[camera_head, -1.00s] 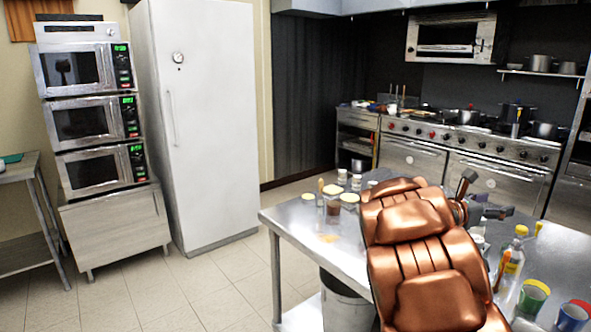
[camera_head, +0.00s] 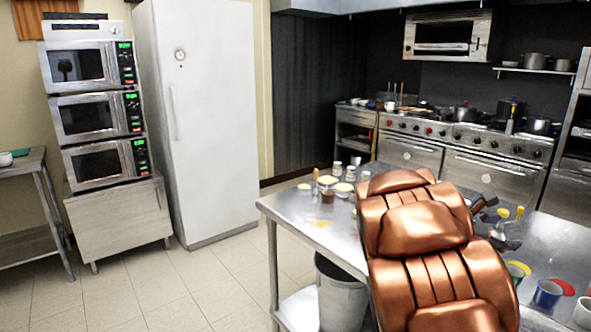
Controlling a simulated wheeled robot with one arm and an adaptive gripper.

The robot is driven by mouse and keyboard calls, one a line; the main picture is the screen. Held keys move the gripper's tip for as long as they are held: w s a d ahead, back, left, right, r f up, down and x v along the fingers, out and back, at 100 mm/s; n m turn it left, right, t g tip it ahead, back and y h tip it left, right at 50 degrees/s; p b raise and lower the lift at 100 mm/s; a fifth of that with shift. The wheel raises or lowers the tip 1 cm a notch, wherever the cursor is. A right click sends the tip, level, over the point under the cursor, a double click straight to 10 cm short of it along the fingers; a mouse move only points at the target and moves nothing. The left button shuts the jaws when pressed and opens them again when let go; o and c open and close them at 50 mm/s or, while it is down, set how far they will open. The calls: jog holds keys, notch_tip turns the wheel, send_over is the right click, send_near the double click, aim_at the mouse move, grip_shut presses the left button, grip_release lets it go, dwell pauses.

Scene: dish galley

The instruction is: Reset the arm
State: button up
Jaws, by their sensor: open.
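My arm, with its copper-coloured padded links, reaches over the steel table (camera_head: 300,214) from the bottom of the head view. My gripper (camera_head: 497,222) shows partly past the arm's right side, dark grey, its fingers apart. It is over the right part of the table. I see nothing held between the fingers, though the arm hides part of the gripper.
Jars (camera_head: 327,184) stand at the table's left end. A blue cup (camera_head: 548,293) stands at its right front among other cups. A grey bin (camera_head: 341,297) is under the table. A white fridge (camera_head: 205,120) and stacked ovens (camera_head: 98,115) are at left. The floor at left is clear.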

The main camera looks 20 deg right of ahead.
jog(key=s+a+f+m+y+b, duration=0.4)
jog(key=s+a+f, duration=0.35)
jog(key=a, duration=0.75)
jog(key=s+a+f+m+y+b, duration=0.1)
jog(key=s+a+f+m+y, duration=0.4)
jog(key=a+f, duration=0.65)
jog(key=s+a+f+m+y+b, duration=0.3)
jog(key=s+a+f+y, duration=0.4)
jog(key=a, duration=1.1)
notch_tip(320, 180, up, 19)
jog(key=t+p, duration=0.1)
jog(key=p, duration=1.5)
jog(key=shift+s+h+p, duration=0.15)
jog(key=shift+h+p, duration=0.15)
jog(key=shift+p, duration=0.1)
